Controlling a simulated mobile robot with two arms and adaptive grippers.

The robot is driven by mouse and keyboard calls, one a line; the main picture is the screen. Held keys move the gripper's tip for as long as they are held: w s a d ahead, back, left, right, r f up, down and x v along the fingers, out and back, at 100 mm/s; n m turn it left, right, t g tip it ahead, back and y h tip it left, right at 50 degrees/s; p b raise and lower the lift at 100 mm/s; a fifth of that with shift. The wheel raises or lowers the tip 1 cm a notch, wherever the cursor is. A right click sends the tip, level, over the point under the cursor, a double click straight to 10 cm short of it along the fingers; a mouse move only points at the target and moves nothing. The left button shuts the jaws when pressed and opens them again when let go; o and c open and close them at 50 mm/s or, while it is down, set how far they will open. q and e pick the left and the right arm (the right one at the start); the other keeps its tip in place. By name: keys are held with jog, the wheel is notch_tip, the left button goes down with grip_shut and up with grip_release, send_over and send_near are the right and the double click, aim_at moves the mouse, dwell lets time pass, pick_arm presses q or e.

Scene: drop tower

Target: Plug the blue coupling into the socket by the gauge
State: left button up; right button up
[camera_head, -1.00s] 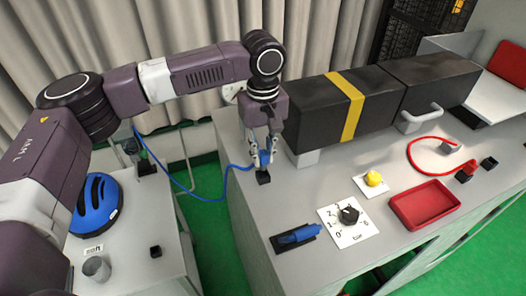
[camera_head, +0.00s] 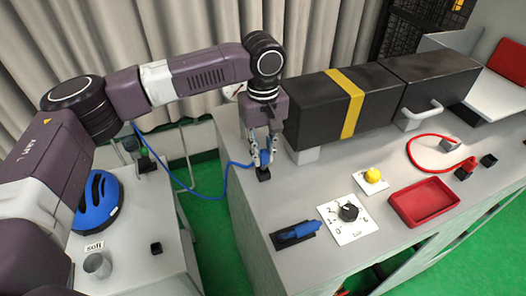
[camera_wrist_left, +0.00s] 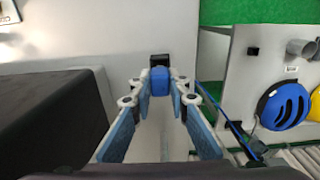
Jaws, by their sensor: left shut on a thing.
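The blue coupling (camera_head: 265,158) is between the fingertips of my left gripper (camera_head: 264,157), which is shut on it. The blue hose (camera_head: 222,180) runs from it to the left. A small black socket (camera_head: 263,174) on the grey bench top is directly below the coupling. In the left wrist view the blue coupling (camera_wrist_left: 160,83) lines up with the black socket (camera_wrist_left: 159,61) and looks close against it; I cannot tell how far it is in. The gauge (camera_head: 232,91) is partly hidden behind my left arm. My right gripper is not in view.
A black block with a yellow band (camera_head: 352,103) stands right of my left gripper. A blue-handled part (camera_head: 297,232), a dial (camera_head: 348,212), a yellow knob (camera_head: 373,175) and a red tray (camera_head: 424,201) are on the bench. A blue helmet (camera_head: 97,202) lies on the left table.

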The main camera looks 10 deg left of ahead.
pick_arm(q)
jog(key=shift+f, duration=0.15)
jog(key=shift+f, duration=1.15)
jog(key=shift+f, duration=0.25)
jog(key=o, duration=0.9)
jog(key=shift+o, duration=0.2)
notch_tip(320, 180, up, 12)
jog(key=shift+s, duration=0.1)
